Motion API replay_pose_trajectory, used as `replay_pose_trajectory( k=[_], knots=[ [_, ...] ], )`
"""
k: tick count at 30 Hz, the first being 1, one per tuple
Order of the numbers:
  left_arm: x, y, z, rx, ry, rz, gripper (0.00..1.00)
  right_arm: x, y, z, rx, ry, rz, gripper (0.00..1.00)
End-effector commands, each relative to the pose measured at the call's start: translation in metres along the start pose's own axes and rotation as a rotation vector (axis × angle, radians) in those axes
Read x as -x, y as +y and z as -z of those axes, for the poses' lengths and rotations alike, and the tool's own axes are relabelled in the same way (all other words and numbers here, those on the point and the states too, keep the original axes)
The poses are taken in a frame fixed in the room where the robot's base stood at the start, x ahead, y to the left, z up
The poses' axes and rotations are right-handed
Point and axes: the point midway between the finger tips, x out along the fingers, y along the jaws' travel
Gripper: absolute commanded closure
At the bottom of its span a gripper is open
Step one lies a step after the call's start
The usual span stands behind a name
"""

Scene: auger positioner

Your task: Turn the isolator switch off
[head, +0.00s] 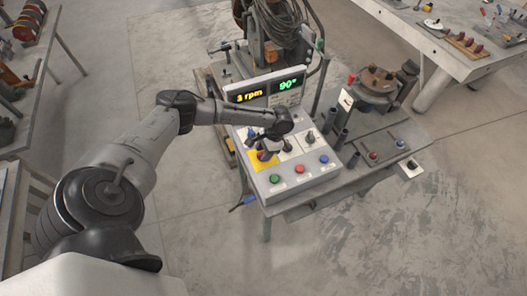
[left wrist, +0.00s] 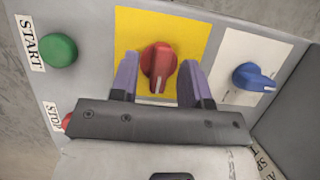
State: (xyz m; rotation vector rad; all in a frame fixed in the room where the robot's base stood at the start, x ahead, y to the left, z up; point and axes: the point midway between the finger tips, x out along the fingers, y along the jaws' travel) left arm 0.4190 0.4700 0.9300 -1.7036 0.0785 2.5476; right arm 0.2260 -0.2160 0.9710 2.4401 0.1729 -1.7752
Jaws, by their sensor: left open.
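The isolator switch is a red rotary knob (left wrist: 160,62) on a yellow plate (left wrist: 135,25) on the control panel. A pale mark on it points toward the bottom of the left wrist view. My left gripper (left wrist: 159,78) is open, with one finger on each side of the red knob. Gaps show between the fingers and the knob; whether either finger touches it is unclear. In the head view my left gripper (head: 263,149) is over the yellow plate (head: 258,165) and mostly hides the knob. My right gripper is not in view.
A green START button (left wrist: 59,50) and a partly hidden red STOP button (left wrist: 67,121) lie to one side. A blue knob (left wrist: 252,77) is on the other side. A display (head: 265,90) reading 3 rpm and 90° stands behind the panel. Machinery (head: 375,82) is at right.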

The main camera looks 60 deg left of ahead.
Motion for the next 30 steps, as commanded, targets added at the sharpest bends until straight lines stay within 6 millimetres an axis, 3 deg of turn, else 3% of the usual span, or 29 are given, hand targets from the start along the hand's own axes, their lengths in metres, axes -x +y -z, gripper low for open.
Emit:
replay_pose_trajectory(
  k=[10,23,30],
  knots=[
    [-0.0025,-0.0001,-0.0002,0.000,-0.001,0.001,0.57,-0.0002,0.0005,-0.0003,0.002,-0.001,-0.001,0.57],
    [-0.0024,-0.0001,-0.0003,0.000,-0.001,0.001,0.99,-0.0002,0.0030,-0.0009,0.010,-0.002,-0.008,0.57],
    [-0.0016,-0.0001,-0.0008,0.008,-0.002,-0.003,1.00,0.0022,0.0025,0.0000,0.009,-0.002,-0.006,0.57]
  ],
)
